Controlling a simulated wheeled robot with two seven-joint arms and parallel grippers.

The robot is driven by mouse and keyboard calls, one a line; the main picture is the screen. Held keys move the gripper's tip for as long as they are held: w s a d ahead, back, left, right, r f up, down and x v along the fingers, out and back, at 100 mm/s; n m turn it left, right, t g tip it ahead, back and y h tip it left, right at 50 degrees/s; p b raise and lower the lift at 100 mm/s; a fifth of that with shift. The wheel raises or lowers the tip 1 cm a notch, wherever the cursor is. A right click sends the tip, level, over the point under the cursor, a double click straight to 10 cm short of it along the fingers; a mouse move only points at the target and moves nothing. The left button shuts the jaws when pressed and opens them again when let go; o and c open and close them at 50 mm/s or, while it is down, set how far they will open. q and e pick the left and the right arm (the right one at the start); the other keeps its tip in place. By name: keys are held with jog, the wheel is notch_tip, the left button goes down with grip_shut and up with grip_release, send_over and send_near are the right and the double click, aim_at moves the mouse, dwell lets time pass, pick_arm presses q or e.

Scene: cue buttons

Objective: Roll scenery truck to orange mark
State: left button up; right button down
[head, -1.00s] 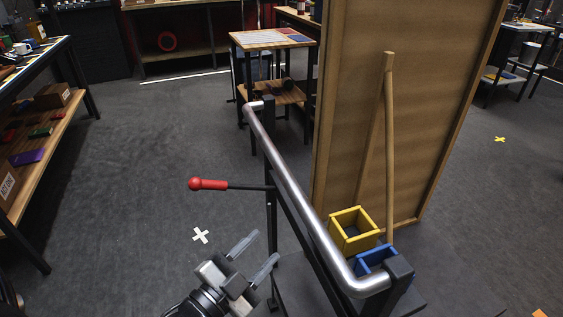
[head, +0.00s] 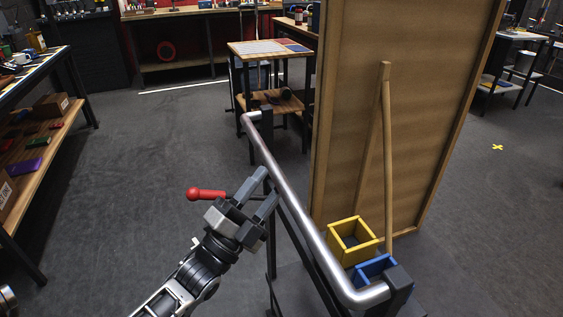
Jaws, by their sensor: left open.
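The scenery truck carries a tall wooden flat (head: 420,130) with a brace, and has a shiny metal push bar (head: 297,206) on its near side. A lever with a red grip (head: 204,194) sticks out to the left of the bar. My left gripper (head: 265,185) is open, its fingers just left of the bar and partly in front of the lever's shaft. I cannot tell whether it touches either. No orange mark shows now. My right gripper is out of view.
A yellow box (head: 352,239) and a blue box (head: 377,268) sit on the truck's deck. A small table (head: 270,48) stands beyond the bar, and a shelf (head: 45,150) runs along the left. A yellow cross (head: 497,147) marks the open floor at the right.

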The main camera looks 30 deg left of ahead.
pick_arm(q)
jog(key=x, duration=0.5)
jog(key=shift+w, duration=0.1)
grip_shut()
